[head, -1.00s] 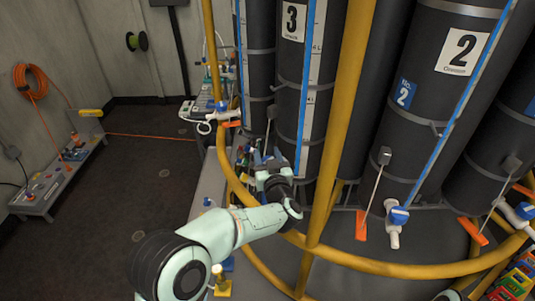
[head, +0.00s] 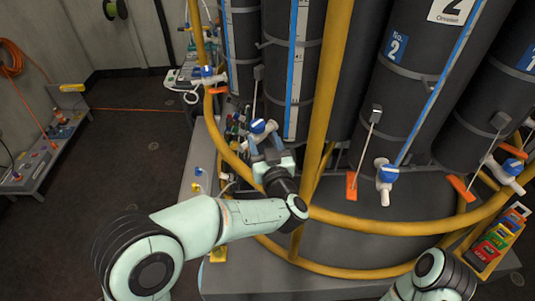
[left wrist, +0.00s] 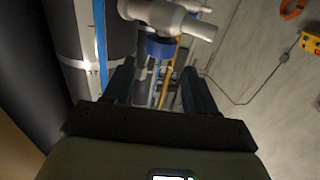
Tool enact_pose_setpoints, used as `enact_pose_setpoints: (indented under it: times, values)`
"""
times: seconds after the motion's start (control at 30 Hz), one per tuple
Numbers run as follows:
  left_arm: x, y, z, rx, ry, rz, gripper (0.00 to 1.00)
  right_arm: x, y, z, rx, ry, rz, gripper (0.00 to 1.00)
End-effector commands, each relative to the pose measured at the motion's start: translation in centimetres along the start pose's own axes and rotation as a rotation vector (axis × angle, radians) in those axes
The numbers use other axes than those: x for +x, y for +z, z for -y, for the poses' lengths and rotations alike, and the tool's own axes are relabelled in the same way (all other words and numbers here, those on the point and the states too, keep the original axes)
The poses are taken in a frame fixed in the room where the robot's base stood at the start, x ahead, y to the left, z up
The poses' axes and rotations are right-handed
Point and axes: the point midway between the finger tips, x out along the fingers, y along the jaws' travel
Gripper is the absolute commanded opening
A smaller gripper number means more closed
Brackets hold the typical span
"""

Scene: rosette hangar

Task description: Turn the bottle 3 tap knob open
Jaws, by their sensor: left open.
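Bottle 3 (head: 318,62) is the tall dark cylinder with a blue stripe left of the yellow post; its number is out of view. Its white tap with a blue knob (head: 259,126) sits low on its front. My left gripper (head: 269,146) is open just below and in front of that tap. In the left wrist view the white tap body (left wrist: 168,16) is at the top, and the blue knob (left wrist: 160,48) lies beyond and between the open fingertips (left wrist: 157,68). I cannot tell whether they touch it. Of my right arm only a link shows at the bottom right.
A yellow rail (head: 380,230) curves around the bottles, and a yellow post (head: 330,90) stands right of bottle 3. Bottle 2 (head: 405,110) has its own blue-knobbed tap (head: 386,176). A crate of coloured items (head: 488,245) is at right.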

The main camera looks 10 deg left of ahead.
Motion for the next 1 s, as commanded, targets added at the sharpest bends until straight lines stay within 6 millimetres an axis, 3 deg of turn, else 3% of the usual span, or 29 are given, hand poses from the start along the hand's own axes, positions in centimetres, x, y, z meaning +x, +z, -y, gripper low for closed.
enact_pose_setpoints:
  times: [0.1,0.3,1.0]
  values:
    - [-2.0,0.1,0.0,0.0,0.001,0.0,0.57,0.3,0.0,-0.1,0.0,0.0,0.001,0.71]
    - [-3.6,0.0,0.0,0.0,0.0,0.0,0.57,0.5,0.0,-0.2,0.001,0.001,0.002,0.71]
    - [-3.7,0.0,0.0,0.0,0.0,0.0,0.57,0.5,0.0,-0.2,0.0,0.0,0.001,0.71]
